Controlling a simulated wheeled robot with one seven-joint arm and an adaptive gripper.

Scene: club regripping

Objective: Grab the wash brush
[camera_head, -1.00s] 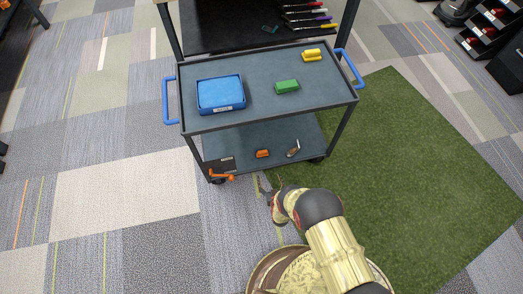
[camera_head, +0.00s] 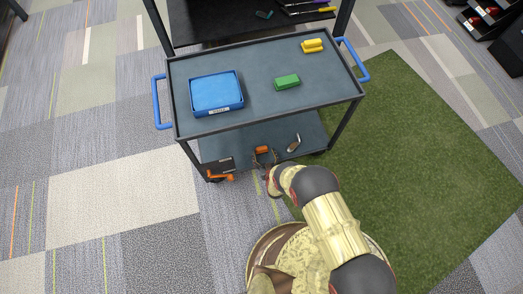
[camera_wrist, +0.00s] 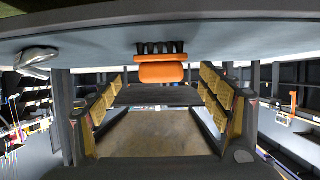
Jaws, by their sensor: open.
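The orange brush (camera_head: 262,150) with dark bristles lies on the lower shelf (camera_head: 225,142) of the cart, near its front edge. In the wrist view the orange brush (camera_wrist: 161,72) is ahead of my gripper, centred between the two fingers, with its bristles toward the shelf surface at the top of the picture. My gripper (camera_head: 265,157) is at the front edge of the lower shelf, partly hidden by my arm. The wrist view shows my gripper (camera_wrist: 160,98) open with nothing between its fingers.
The cart's top shelf (camera_head: 250,100) overhangs the lower one and carries a blue tray (camera_head: 216,92), a green block (camera_head: 287,81) and a yellow block (camera_head: 312,46). A metal-looking item (camera_head: 294,143) lies right of the brush. An orange clamp-like item (camera_head: 221,177) is at the shelf's left front.

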